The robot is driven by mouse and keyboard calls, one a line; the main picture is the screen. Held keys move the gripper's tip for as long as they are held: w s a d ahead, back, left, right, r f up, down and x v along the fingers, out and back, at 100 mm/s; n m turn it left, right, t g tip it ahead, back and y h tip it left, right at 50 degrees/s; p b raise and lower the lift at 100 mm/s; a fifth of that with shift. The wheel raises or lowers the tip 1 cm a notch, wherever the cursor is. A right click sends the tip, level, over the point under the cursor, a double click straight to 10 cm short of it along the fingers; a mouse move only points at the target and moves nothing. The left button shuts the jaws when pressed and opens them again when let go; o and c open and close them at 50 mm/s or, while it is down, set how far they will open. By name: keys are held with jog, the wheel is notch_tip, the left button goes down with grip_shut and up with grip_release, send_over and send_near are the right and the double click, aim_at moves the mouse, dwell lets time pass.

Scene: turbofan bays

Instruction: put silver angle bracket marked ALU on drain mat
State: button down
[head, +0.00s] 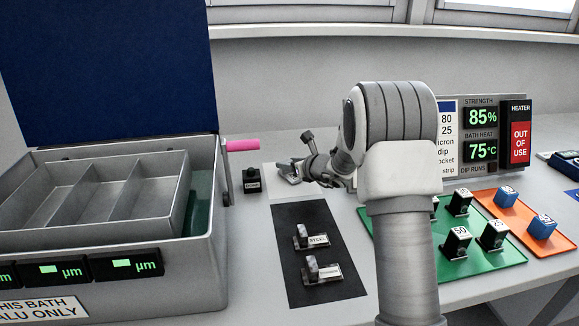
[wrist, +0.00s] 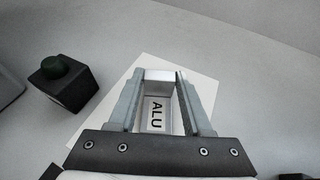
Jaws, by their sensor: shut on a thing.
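The silver angle bracket marked ALU (wrist: 157,112) is between the fingers of my gripper (wrist: 160,85) in the wrist view, its label facing up at the camera. My gripper is shut on it. In the head view my gripper (head: 290,172) is low over a white square mat (head: 268,182) behind the black mat; the bracket is small there and partly hidden by the gripper. The white mat also shows under the gripper in the wrist view (wrist: 202,92). No mat bears a readable name, and I cannot tell whether the bracket touches the white one.
A black mat (head: 290,285) holds two brackets, one marked STEEL (head: 312,240). A bath (head: 215,270) with a divided tray and a pink-handled lever (head: 243,145) stands left. A dark block with a green top (wrist: 62,85) sits beside the white mat. Green (head: 400,262) and orange mats hold blocks at right.

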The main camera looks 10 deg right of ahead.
jog(key=shift+r, duration=0.1)
jog(key=shift+f, duration=0.2)
jog(key=shift+c, duration=1.7)
grip_release()
